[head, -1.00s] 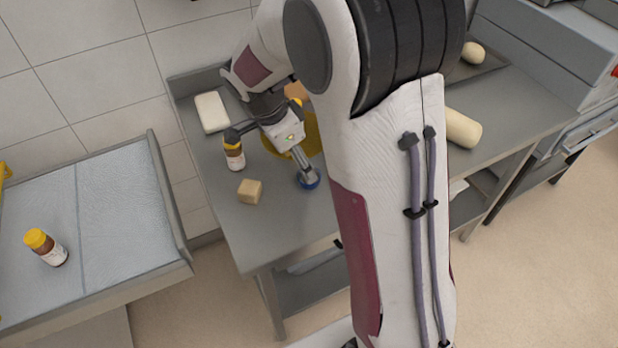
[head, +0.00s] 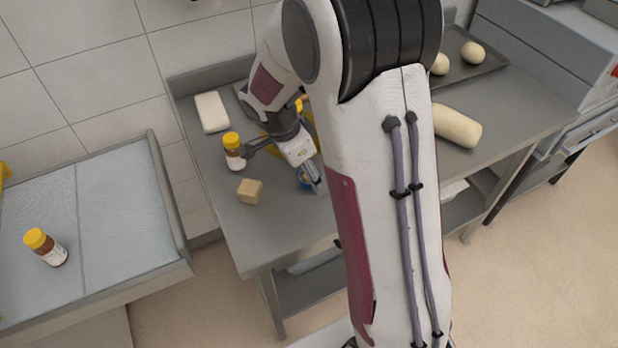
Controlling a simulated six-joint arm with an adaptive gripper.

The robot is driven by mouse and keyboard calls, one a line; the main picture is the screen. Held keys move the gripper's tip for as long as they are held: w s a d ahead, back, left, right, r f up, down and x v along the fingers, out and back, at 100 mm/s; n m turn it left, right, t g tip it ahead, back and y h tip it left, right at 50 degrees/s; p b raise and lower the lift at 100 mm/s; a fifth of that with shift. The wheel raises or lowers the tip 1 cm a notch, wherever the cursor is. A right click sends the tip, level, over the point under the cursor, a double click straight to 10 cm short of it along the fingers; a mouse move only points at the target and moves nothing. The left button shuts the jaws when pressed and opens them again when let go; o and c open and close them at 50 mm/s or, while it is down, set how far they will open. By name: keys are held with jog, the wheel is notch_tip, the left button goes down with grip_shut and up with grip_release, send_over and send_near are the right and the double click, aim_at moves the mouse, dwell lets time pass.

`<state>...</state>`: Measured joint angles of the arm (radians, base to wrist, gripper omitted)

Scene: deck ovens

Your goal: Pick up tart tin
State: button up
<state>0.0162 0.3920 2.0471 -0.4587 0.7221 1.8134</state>
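A small round blue thing (head: 303,177) lies on the steel table, partly hidden by a finger of my gripper. It may be the tart tin, but I cannot tell for sure. My gripper (head: 281,170) is over the table with its fingers spread wide apart. One finger points left towards a yellow-capped jar, and the other comes down at the blue thing. Nothing shows between the fingers. I cannot tell whether the finger touches the blue thing.
The yellow-capped jar (head: 234,152) and a tan block (head: 250,191) stand close to my gripper. A white block (head: 211,112) lies behind. A dough roll (head: 457,125) and a dark tray (head: 490,62) with dough balls are at right.

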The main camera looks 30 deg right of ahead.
aim_at(307, 181)
jog(key=c, duration=1.2)
jog(key=shift+r, duration=0.2)
jog(key=shift+r, duration=1.6)
jog(key=s, duration=1.8)
jog(key=shift+n, duration=0.3)
